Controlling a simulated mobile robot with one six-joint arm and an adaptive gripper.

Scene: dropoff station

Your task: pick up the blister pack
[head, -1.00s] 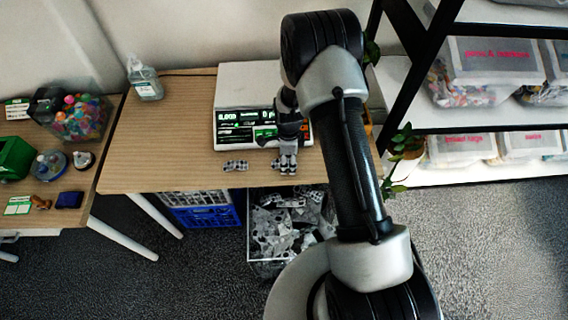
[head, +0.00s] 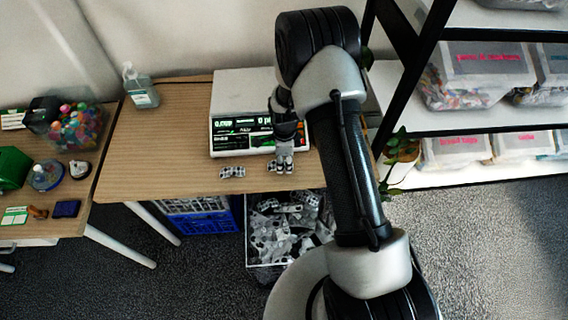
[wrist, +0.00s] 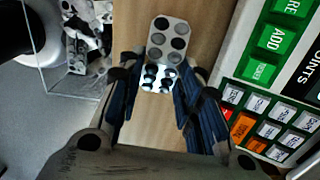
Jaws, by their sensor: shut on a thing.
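One blister pack (wrist: 157,79), silver with dark round pockets, sits between the fingertips of my gripper (wrist: 153,77), which is shut on it. In the head view my gripper (head: 281,164) is over the front part of the wooden table, just in front of the scale, with the held pack small and partly hidden at its tips. A second blister pack (wrist: 168,41), grey with dark and pale pockets, lies flat on the table beyond the fingertips. It also shows in the head view (head: 232,172), left of my gripper.
The scale (head: 230,95) stands close behind my gripper. A bin of packs (head: 285,225) is below the table's front edge. A clear bottle (head: 141,90) stands at the back left. A plant (head: 401,150) and a shelf (head: 480,120) are at the right. The table's left part is clear.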

